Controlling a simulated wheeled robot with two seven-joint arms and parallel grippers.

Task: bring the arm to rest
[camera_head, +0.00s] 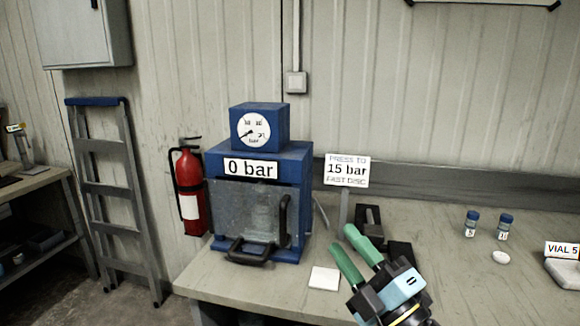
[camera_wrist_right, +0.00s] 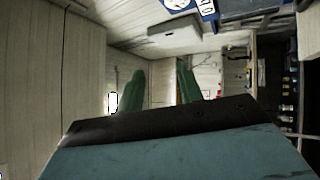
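My right gripper (camera_head: 350,250) is over the front part of the bench, right of the blue press (camera_head: 262,190). Its two green fingers stand apart with nothing visible between them. The fingers also show in the right wrist view (camera_wrist_right: 160,85), apart, with the wall and room beyond. The press has a clear front guard and a black handle, and its sign reads 0 bar. A sign (camera_head: 347,171) behind the gripper reads "PRESS TO 15 bar". My left gripper is in neither view.
The bench (camera_head: 450,280) carries a white square pad (camera_head: 324,278), dark blocks (camera_head: 368,217) behind the gripper, two blue-capped vials (camera_head: 472,223) and (camera_head: 504,227), a white round piece (camera_head: 501,258) and a "VIAL 5" stand (camera_head: 564,268). A fire extinguisher (camera_head: 188,190) and a ladder (camera_head: 112,200) are at left.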

